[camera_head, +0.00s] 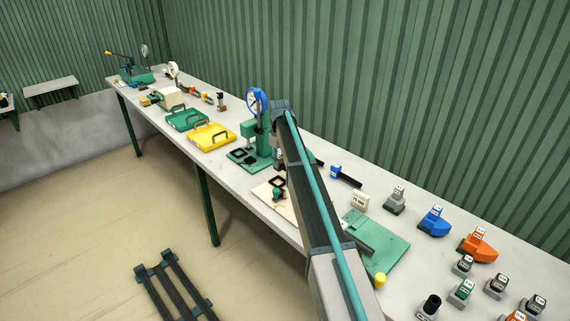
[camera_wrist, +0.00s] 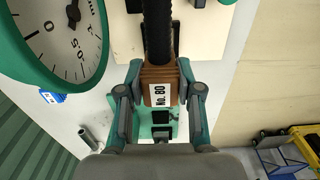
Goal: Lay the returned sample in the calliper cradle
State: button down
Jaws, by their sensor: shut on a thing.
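My gripper (camera_wrist: 161,90) is shut on the returned sample (camera_wrist: 157,74) in the wrist view. The sample has a brown block with a white "No. 80" label, and a black hose runs up from it out of the picture. Below it shows a green base with black pads (camera_wrist: 162,117); I cannot tell whether they touch. In the head view a green stand with a blue dial (camera_head: 258,101) stands just left of my wrist. My arm mostly hides the gripper and sample there. I cannot tell for certain which fixture is the calliper cradle.
A cream board (camera_head: 262,192) with a small green and black fixture lies at the bench's front edge. Yellow (camera_head: 210,138) and green (camera_head: 187,120) trays stand to the left. A green board (camera_head: 385,246) and several labelled blocks (camera_head: 435,219) stand to the right. A large dial (camera_wrist: 55,35) is close in the wrist view.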

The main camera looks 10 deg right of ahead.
jog(key=shift+w+a, duration=0.15)
jog(key=shift+w, duration=0.05)
jog(key=shift+f, duration=0.1)
jog(key=b, duration=0.2)
send_over(279, 184)
jog(key=shift+w+f, duration=0.1)
jog(key=shift+f, duration=2.95)
jog(key=shift+f, duration=0.6)
jog(key=c, duration=0.7)
grip_release()
jog(key=shift+r, duration=0.15)
